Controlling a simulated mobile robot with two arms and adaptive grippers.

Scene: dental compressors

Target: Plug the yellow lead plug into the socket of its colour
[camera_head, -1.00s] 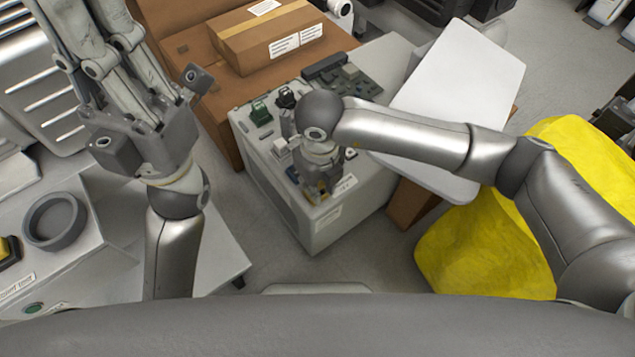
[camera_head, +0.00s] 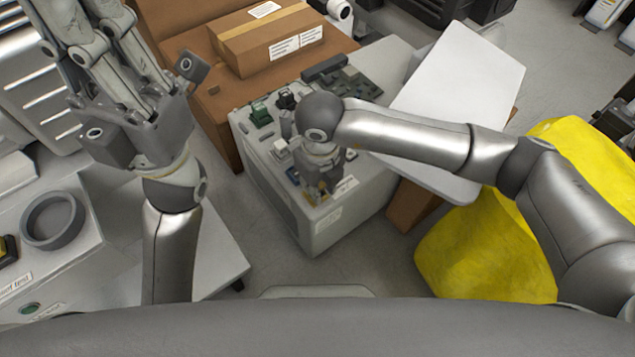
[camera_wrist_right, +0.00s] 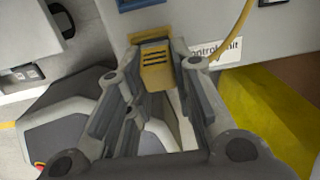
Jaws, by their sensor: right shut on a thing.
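My right gripper (camera_head: 321,190) is low over the front edge of the pale control unit (camera_head: 331,228). In the right wrist view, its fingers (camera_wrist_right: 158,75) are shut on the yellow lead plug (camera_wrist_right: 157,66), which has dark slots. A yellow lead (camera_wrist_right: 242,32) curves beside it at the upper right, near a label ending in "ontrol unit" (camera_wrist_right: 215,52). Whether the plug touches the unit is unclear.
A blue part (camera_wrist_right: 138,4) shows on the unit at the wrist view's top. A green part (camera_head: 261,116) sits on the unit's top. A cardboard box (camera_head: 265,38) stands behind, a white panel (camera_head: 460,85) at right, and a yellow draped shape (camera_head: 490,240) farther right.

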